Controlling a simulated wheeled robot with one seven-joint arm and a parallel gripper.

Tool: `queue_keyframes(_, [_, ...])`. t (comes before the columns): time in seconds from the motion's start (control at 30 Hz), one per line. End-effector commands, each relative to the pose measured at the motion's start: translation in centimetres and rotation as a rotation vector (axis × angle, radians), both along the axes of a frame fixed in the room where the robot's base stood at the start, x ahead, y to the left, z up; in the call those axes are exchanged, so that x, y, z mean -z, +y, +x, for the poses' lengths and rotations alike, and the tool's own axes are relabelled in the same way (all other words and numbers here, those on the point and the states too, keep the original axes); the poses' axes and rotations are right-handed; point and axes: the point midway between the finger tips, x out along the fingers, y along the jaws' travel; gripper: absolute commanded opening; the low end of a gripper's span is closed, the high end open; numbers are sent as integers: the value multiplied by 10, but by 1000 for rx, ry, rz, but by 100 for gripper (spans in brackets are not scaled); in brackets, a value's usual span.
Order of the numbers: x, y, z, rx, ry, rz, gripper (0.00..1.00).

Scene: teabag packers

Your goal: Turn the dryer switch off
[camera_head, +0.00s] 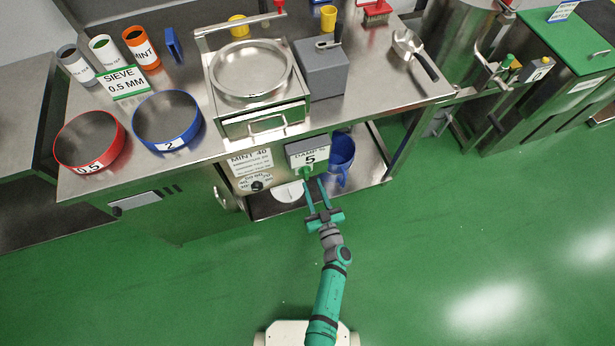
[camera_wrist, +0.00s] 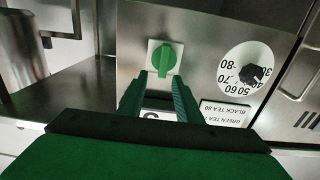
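A green rotary switch (camera_wrist: 164,60) on a square white plate sits on the steel front panel. Its raised ridge points nearly up and down in the wrist view. In the head view the switch (camera_head: 306,171) is small, just under the "DAMP % 5" sign (camera_head: 308,155). My gripper (camera_head: 313,181) is open with nothing between its two green fingers. In the wrist view the gripper fingertips (camera_wrist: 159,76) are spread at the near edge of the switch, one toward each side. I cannot tell whether they touch it.
A black dial knob (camera_wrist: 257,74) on a round numbered plate is right of the switch in the wrist view. A blue jug (camera_head: 341,160) stands on the shelf close right of my gripper in the head view. A drawer handle (camera_head: 267,125) is above. The green floor is clear.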

Motion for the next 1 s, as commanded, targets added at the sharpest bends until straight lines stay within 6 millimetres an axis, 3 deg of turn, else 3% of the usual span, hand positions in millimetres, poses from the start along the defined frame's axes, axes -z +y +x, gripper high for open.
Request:
queue_keyframes(0.1, [-1,10,20,-7,-1,-1,31])
queue_keyframes(0.3, [-1,20,39,-13,-1,-1,31])
queue_keyframes(0.7, [0,22,45,-12,1,-1,31])
queue_keyframes(0.83, [0,21,45,-11,0,-1,0])
queue_keyframes(1.0, [0,20,44,-10,0,-1,0])
